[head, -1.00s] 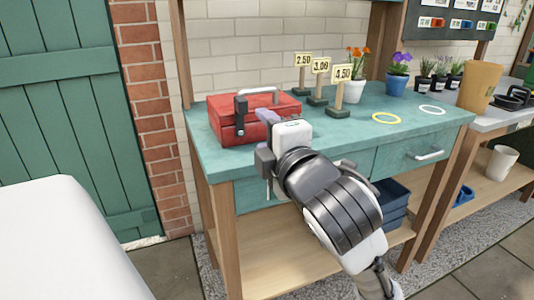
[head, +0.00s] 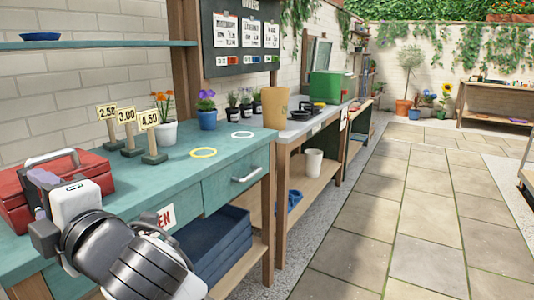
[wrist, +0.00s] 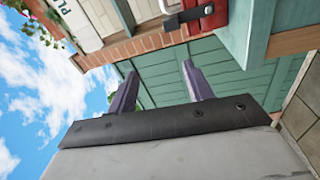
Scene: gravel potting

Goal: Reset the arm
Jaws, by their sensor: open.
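My gripper (head: 40,204) shows at the lower left of the head view, in front of the red toolbox (head: 48,188) at the left end of the teal workbench (head: 190,172). In the wrist view my gripper (wrist: 158,88) has its two purple fingers spread apart, with nothing between them. Behind the fingers is a green plank door or wall (wrist: 160,72). The toolbox also shows at the top of the wrist view (wrist: 212,14). In the head view the arm hides part of the bench front.
Price signs (head: 127,132), an orange flower pot (head: 164,134), a purple flower pot (head: 207,118) and yellow and white rings stand or lie on the bench. A tan pot (head: 275,107) and green box (head: 331,86) are beyond. The paved floor (head: 400,210) at right is clear.

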